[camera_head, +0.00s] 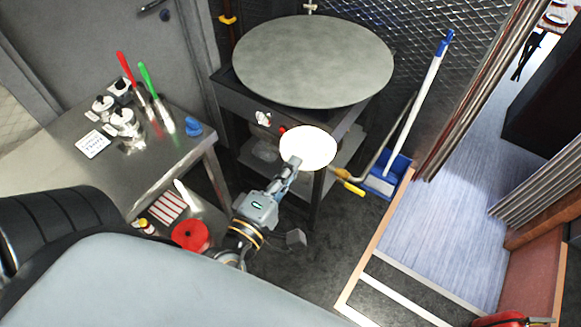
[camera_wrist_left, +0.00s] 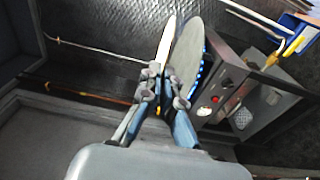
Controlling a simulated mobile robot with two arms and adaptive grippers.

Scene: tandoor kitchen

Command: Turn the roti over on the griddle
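The round grey griddle (camera_head: 313,60) sits on top of a dark stove stand at the upper middle and is bare. The roti (camera_head: 308,147), a plain white disc, is off the griddle, in front of its near edge. My left gripper (camera_head: 293,162) is shut on the roti's near edge. In the left wrist view, the roti (camera_wrist_left: 166,42) shows almost edge-on between the fingers (camera_wrist_left: 163,78), with the griddle (camera_wrist_left: 188,57) just beside it. My right gripper is not in view.
A steel table (camera_head: 160,165) at the left bears red- and green-handled tools (camera_head: 148,78) and small containers. The stove's front panel has knobs (camera_head: 263,118). A broom (camera_head: 420,95) and a blue dustpan (camera_head: 388,178) stand right of the stove. A red round thing (camera_head: 190,235) sits below the table.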

